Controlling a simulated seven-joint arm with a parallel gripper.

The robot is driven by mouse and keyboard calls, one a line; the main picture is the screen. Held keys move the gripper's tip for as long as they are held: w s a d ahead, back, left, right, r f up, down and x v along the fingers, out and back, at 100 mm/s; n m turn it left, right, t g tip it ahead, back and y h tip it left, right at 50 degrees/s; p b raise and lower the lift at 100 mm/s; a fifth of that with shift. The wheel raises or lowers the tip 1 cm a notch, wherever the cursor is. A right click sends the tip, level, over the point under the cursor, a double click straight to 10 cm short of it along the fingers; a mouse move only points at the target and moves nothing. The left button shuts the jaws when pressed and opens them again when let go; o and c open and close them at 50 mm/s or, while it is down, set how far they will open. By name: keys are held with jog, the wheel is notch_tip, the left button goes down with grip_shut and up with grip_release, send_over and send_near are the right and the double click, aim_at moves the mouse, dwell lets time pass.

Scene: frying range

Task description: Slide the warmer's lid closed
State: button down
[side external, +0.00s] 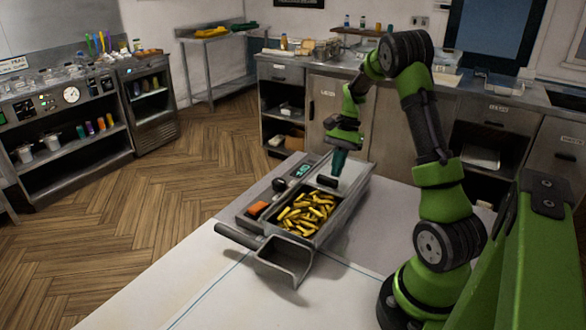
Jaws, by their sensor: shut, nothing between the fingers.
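The warmer (272,222) is a grey metal unit on the white table, with yellow fries (306,214) showing in its open front well. Its lid (349,180) appears as a flat grey plate at the far end, leaving the fries uncovered. A black handle (327,181) stands on the lid. My gripper (337,172) points down with its teal fingers shut and empty, close to the far side of the handle. I cannot tell whether the fingertips touch the handle or the lid.
A grey scoop (283,262) with a dark handle lies just in front of the warmer. An orange block (257,209), a dark knob (279,184) and a small display (300,171) line the warmer's left side. The white table (190,280) is clear at front left.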

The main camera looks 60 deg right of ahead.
jog(key=a, duration=1.9)
